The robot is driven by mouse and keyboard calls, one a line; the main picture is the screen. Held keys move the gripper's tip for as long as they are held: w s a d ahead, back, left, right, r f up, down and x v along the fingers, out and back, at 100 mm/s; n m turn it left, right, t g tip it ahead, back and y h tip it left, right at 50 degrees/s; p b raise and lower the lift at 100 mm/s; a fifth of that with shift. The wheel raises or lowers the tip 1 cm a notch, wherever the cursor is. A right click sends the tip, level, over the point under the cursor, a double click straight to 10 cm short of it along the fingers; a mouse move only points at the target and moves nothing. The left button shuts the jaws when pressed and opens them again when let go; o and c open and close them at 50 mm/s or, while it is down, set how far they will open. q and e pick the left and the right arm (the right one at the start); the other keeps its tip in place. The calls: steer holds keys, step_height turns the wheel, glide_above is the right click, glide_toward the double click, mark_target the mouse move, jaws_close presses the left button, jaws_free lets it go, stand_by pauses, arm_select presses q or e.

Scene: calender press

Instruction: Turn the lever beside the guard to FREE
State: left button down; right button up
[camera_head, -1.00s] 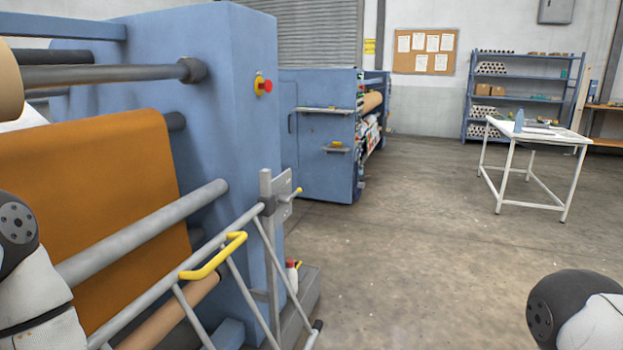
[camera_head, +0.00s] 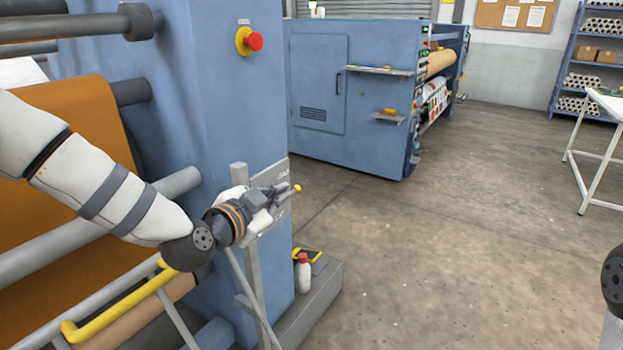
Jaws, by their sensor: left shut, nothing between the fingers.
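The guard is a grey tubular frame with a yellow handle (camera_head: 118,302) at the lower left. Beside it a grey post (camera_head: 240,172) carries a grey plate (camera_head: 283,172) with lettering that is partly hidden and too small to read. My right gripper is out of view.
A blue machine frame (camera_head: 230,110) with a red emergency button (camera_head: 254,41) stands behind the plate. A white bottle with a red cap (camera_head: 303,272) stands on the grey base ledge (camera_head: 325,290). Open concrete floor lies to the right, with a white table (camera_head: 600,103) at the edge.

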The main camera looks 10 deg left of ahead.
mark_target(292, 190)
arm_select(q)
steer(key=w+f+b, duration=0.1)
steer(key=w, duration=0.2)
steer(key=w+f+b, duration=0.1)
steer(key=w+f, duration=0.1)
steer(key=w, duration=0.2)
steer(key=w+f+b, duration=0.1)
steer(key=w, duration=0.2)
steer(key=shift+w+a+f, duration=0.1)
steer(key=shift+w+f, duration=0.15)
steer(key=shift+f, duration=0.15)
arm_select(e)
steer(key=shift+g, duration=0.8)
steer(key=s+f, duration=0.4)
